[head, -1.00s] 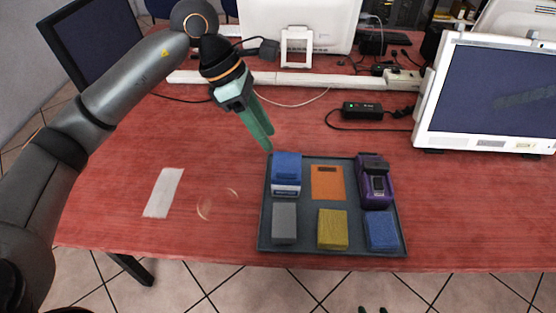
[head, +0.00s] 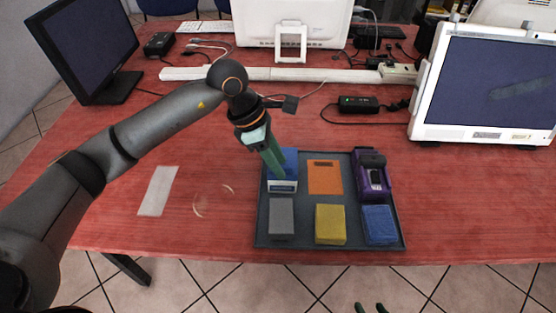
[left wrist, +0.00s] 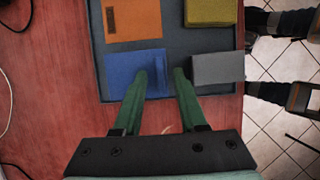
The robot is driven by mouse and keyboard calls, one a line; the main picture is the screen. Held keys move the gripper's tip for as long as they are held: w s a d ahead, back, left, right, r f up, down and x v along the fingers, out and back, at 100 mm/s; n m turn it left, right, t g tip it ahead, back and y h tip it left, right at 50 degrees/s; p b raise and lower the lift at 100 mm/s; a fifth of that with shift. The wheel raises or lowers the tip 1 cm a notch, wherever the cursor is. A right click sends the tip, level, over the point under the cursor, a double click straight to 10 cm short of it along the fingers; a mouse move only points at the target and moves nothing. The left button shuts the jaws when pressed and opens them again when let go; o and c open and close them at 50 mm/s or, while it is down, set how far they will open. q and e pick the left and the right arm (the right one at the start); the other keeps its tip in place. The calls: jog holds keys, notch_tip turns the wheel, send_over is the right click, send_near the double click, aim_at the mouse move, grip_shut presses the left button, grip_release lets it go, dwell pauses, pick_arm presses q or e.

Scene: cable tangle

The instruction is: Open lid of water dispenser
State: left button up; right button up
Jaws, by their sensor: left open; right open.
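No thing in view is clearly a water dispenser. A dark grey tray (head: 330,242) on the red table holds several small items. At its back left is a blue box with a white label (head: 284,186), also in the left wrist view (left wrist: 122,72). My left gripper (head: 279,172) is open and empty over this box, partly hiding it. In the left wrist view the left fingertips (left wrist: 160,74) are apart at the box's edge near the grey block (left wrist: 215,68); I cannot tell whether they touch it. My right gripper (head: 371,308) shows only its parted green fingertips at the bottom edge.
The tray also holds an orange piece (head: 324,178), a purple device (head: 374,180), a yellow block (head: 330,224) and a blue sponge-like block (head: 379,224). A white strip (head: 157,190) lies left on clear table. Monitors, a black adapter (head: 358,104) and cables stand behind.

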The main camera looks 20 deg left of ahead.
pick_arm(q)
jog(key=shift+f, duration=0.1)
grip_shut()
dwell(0.3)
dwell(1.1)
